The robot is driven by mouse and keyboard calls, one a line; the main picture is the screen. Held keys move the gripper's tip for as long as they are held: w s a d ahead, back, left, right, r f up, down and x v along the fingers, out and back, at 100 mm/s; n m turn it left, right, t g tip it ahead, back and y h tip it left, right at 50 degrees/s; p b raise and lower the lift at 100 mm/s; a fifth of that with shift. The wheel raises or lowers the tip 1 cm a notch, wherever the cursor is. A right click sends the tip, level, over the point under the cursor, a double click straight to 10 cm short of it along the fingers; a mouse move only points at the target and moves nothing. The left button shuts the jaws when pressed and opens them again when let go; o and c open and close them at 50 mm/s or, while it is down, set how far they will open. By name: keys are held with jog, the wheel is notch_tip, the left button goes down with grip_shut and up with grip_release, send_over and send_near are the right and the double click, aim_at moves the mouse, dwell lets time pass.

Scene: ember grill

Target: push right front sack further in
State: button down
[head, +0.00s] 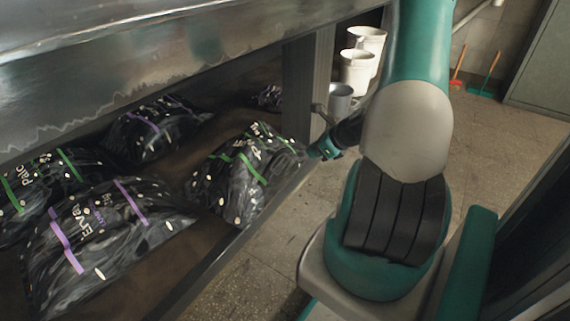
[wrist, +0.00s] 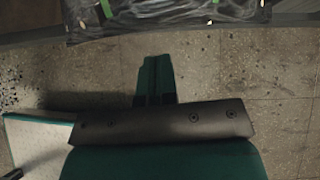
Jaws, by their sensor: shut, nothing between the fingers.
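The right front sack (head: 240,172) is a shiny black bag with green bands and pale print. It lies on the low shelf with its right end at the front edge. In the wrist view its dark side (wrist: 165,18) shows at the top, cut off by the frame. My gripper (head: 322,150) is just off the right end of this sack, outside the shelf. In the wrist view the gripper (wrist: 155,62) is shut and empty, its tips pointing at the sack with a small gap of floor visible between.
A sack with purple bands (head: 95,235) and a green-banded one (head: 30,190) lie left on the shelf. Another sack (head: 155,128) lies behind. The shelf's front rail (head: 235,248) runs below. A post (head: 308,90) and white buckets (head: 357,70) stand beyond.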

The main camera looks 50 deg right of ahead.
jog(key=b, duration=0.8)
send_near(280, 160)
jog(key=shift+m, duration=0.4)
jog(key=x, duration=0.7)
jog(key=shift+s+f, duration=0.35)
jog(key=shift+w+r, duration=0.25)
jog(key=shift+w, duration=0.2)
